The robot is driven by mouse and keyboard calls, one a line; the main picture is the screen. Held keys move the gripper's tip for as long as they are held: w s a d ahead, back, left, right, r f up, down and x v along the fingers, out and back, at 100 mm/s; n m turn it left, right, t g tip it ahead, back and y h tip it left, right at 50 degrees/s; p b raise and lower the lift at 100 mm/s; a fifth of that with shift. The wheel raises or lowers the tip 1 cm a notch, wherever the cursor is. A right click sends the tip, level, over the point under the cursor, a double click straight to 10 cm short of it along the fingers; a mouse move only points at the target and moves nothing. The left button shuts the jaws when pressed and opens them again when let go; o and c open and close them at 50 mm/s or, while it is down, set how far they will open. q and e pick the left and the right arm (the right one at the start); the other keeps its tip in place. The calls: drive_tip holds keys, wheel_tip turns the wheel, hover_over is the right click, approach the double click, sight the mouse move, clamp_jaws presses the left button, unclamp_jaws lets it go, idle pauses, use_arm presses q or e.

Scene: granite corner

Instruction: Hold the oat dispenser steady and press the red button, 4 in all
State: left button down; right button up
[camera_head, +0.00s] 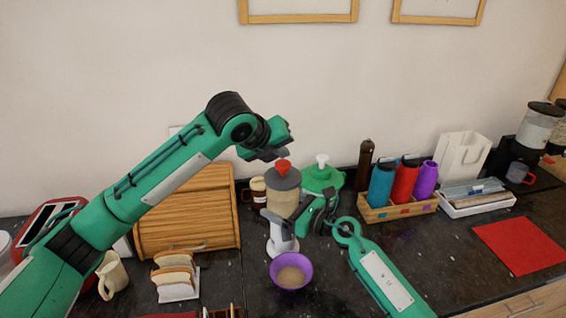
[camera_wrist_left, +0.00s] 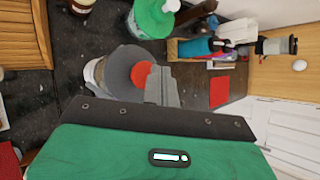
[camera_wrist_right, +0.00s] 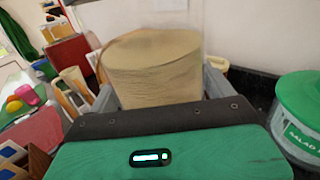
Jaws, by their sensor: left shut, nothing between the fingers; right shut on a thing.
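The oat dispenser (camera_head: 283,197) is a clear container of oats with a grey lid, a red button (camera_head: 283,167) on top and a white stand. A purple bowl (camera_head: 291,270) with oats in it sits in front of the stand. My left gripper (camera_head: 270,153) is shut and empty, just above the red button; the left wrist view shows the button (camera_wrist_left: 140,73) beside its fingertips. I cannot tell whether they touch. My right gripper (camera_head: 297,213) is shut on the dispenser; the right wrist view shows the oats (camera_wrist_right: 155,70) between its fingers.
A salad container with a green lid (camera_head: 322,180) stands close to the dispenser's right. A wooden bread box (camera_head: 187,215) and a toast rack (camera_head: 176,276) are at left. A wooden crate (camera_head: 397,211) holds bottles at right. Dark counter is clear before the crate.

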sight(280, 165)
use_arm(q)
drive_tip(key=shift+r, duration=0.25)
drive_tip(key=shift+r, duration=2.45)
idle(0.7)
wheel_tip(280, 165, up, 4)
drive_tip(key=shift+f, duration=0.1)
idle(0.4)
drive_tip(key=shift+f, duration=4.45)
drive_tip(key=shift+f, duration=0.1)
drive_tip(key=shift+f, duration=0.3)
